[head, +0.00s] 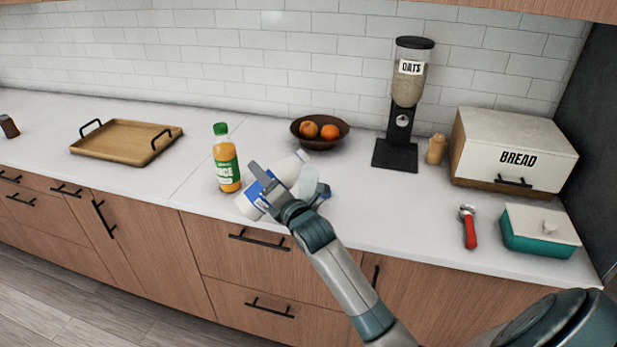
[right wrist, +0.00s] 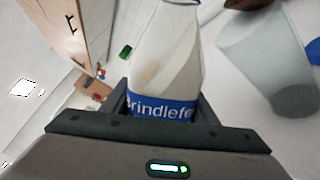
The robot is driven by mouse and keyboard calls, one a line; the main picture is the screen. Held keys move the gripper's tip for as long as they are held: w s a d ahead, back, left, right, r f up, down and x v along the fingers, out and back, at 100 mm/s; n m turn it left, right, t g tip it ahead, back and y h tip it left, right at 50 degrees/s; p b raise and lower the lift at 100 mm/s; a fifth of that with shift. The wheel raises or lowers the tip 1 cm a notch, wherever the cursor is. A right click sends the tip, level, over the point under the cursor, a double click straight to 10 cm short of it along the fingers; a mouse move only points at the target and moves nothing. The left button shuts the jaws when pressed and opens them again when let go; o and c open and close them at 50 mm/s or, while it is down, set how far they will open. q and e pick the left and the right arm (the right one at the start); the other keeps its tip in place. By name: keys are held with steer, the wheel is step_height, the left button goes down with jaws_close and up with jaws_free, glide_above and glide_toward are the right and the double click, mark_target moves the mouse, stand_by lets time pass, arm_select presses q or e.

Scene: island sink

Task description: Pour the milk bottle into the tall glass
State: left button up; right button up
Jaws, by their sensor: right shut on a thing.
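The milk bottle (head: 288,170) is white with a blue label and is held tilted, its neck pointing up and to the right in the head view. My right gripper (head: 266,187) is shut on it around the label. In the right wrist view the bottle (right wrist: 166,55) stands between the fingers, part of its label readable. The tall glass (head: 310,184) is clear, just right of the bottle and partly hidden by my right gripper. I cannot tell if milk is flowing. My left gripper is not in view.
A juice bottle (head: 228,170) with a green cap stands close left of the milk bottle. A fruit bowl (head: 335,141) is behind. An oats dispenser (head: 402,115), bread box (head: 515,150), red-handled tool (head: 469,230) and teal dish (head: 535,240) are right. A wooden tray (head: 110,145) is left.

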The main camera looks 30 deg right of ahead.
steer(key=shift+a+r+m+b, duration=0.4)
steer(key=shift+r+m, duration=0.1)
steer(key=shift+m, duration=0.6)
steer(key=shift+m, duration=0.3)
steer(key=shift+r, duration=0.15)
steer(key=shift+r+p, duration=0.15)
steer(key=shift+p, duration=0.15)
steer(key=shift+a+r+m+p, duration=0.1)
steer(key=shift+r+m+p, duration=0.2)
steer(key=shift+m, duration=0.2)
